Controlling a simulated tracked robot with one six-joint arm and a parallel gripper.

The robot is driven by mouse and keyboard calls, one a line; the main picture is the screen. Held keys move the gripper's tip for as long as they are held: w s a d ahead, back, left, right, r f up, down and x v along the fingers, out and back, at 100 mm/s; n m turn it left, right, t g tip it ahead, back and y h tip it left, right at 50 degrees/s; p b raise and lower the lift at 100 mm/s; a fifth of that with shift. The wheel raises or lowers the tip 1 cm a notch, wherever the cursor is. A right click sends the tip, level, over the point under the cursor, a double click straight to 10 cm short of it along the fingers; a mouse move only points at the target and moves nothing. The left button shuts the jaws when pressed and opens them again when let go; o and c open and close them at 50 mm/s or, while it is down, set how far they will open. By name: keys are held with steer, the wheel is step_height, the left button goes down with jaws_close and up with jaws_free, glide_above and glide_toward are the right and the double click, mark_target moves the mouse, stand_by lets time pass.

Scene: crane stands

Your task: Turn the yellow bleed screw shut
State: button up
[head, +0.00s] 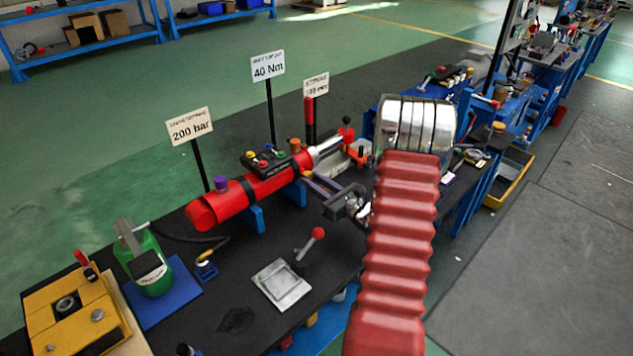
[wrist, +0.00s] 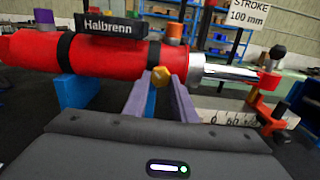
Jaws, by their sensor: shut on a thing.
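The yellow bleed screw (wrist: 160,77) sits on the near side of the red cylinder (wrist: 90,58), close to its rod end. My gripper (wrist: 161,82) has its two fingers on either side of the screw, shut on it. The fingers cover part of the screw, and its turn position cannot be told. In the head view my gripper (head: 310,181) reaches in from the right to the near side of the red cylinder (head: 262,190); the screw is too small there to make out clearly.
Purple (head: 221,184) and orange (head: 295,145) caps stand on the cylinder. A red-knobbed lever (head: 318,233) and a green pump (head: 147,262) stand on the bench in front. A red and black clamp (wrist: 268,85) is near the rod (wrist: 230,72). Signs rise behind.

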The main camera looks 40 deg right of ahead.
steer(key=m, duration=0.4)
steer(key=shift+w+a+r+m, duration=0.1)
steer(key=shift+r+m, duration=0.05)
steer(key=shift+m, duration=0.15)
steer(key=m, duration=0.4)
stand_by(0.3)
steer(key=o, duration=1)
steer(key=shift+o, duration=0.2)
steer(key=shift+s, duration=0.2)
steer(key=s, duration=1.3)
steer(key=shift+s+d, duration=0.25)
steer(key=shift+d, duration=0.05)
